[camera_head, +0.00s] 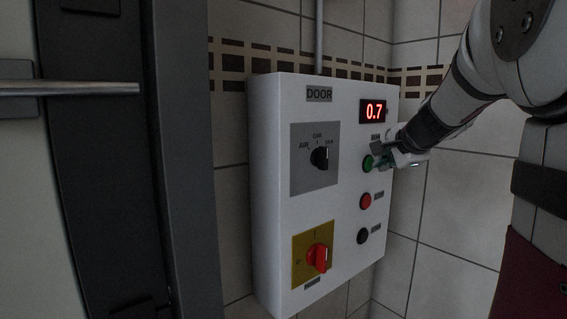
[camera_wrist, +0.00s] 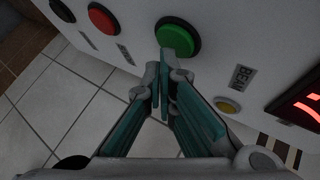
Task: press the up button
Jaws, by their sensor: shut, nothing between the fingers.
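A white control box on the wall (camera_head: 268,190) carries a column of round buttons. The green button (camera_head: 368,163) is the upper one, above a red button (camera_head: 366,201) and a black button (camera_head: 363,236). The small labels beside them are too blurred for me to read, so I cannot tell which is marked up. My gripper (camera_head: 377,167) is shut and empty, with its tips right at the green button. In the wrist view the fingertips overlap the lower part of the green button (camera_wrist: 184,32); I cannot tell whether they touch it.
A red display (camera_head: 373,111) reads 0.7. A door with a bar handle (camera_head: 70,88) stands at left.

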